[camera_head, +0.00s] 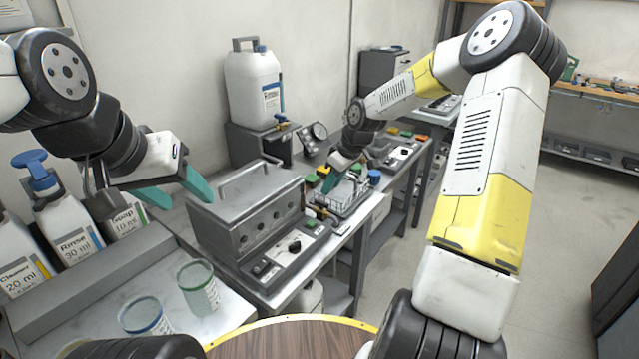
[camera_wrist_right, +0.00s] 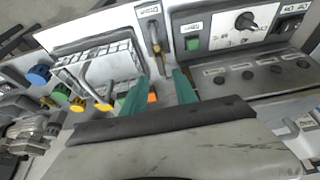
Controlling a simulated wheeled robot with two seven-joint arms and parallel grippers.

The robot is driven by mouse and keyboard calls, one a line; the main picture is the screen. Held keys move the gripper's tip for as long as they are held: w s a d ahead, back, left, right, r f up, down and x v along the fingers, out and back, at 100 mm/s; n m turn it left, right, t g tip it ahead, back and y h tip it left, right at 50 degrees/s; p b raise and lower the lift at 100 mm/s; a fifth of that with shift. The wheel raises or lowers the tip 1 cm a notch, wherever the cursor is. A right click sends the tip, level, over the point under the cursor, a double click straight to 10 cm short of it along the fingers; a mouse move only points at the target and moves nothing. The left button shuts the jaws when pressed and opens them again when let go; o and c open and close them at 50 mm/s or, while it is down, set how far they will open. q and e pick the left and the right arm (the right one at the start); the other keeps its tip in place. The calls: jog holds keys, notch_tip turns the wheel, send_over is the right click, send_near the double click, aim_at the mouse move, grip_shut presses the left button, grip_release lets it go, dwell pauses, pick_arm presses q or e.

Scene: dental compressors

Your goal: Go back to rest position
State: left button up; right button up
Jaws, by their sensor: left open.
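My left gripper (camera_head: 176,190) is at the left in the head view, with its teal fingers spread and nothing between them. It hangs in the air above the bottles and beakers, left of the metal box. My right arm reaches far forward over the bench. My right gripper (camera_head: 331,180) is small in the head view, close to a wire basket (camera_head: 347,193). In the right wrist view its two teal fingers (camera_wrist_right: 161,82) stand apart with a gap between the tips. The basket (camera_wrist_right: 100,65) lies left of the fingers there, and no held object shows.
A grey metal box with a handle (camera_head: 245,215) stands on the bench, with a white canister (camera_head: 254,88) behind. Pump bottles (camera_head: 62,215) and two glass beakers (camera_head: 199,288) are at left. A round wooden tabletop (camera_head: 290,340) is in front. Floor at right is clear.

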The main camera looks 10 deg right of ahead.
jog(key=shift+s+r, duration=0.1)
jog(key=shift+r, duration=0.25)
jog(key=shift+d, duration=0.1)
jog(key=s+r+m+t+h, duration=0.1)
jog(key=s+r+m+h, duration=0.25)
jog(key=s+r, duration=1.25)
jog(key=s+a+r+m+t+y, duration=0.1)
jog(key=s+r+m, duration=0.1)
jog(key=s, duration=0.6)
jog(key=s+r+m+t+y, duration=0.1)
jog(key=s+r+m, duration=0.1)
jog(key=s, duration=0.6)
jog(key=shift+a+r+m, duration=0.25)
jog(key=shift+a+m, duration=0.1)
jog(key=shift+m, duration=0.2)
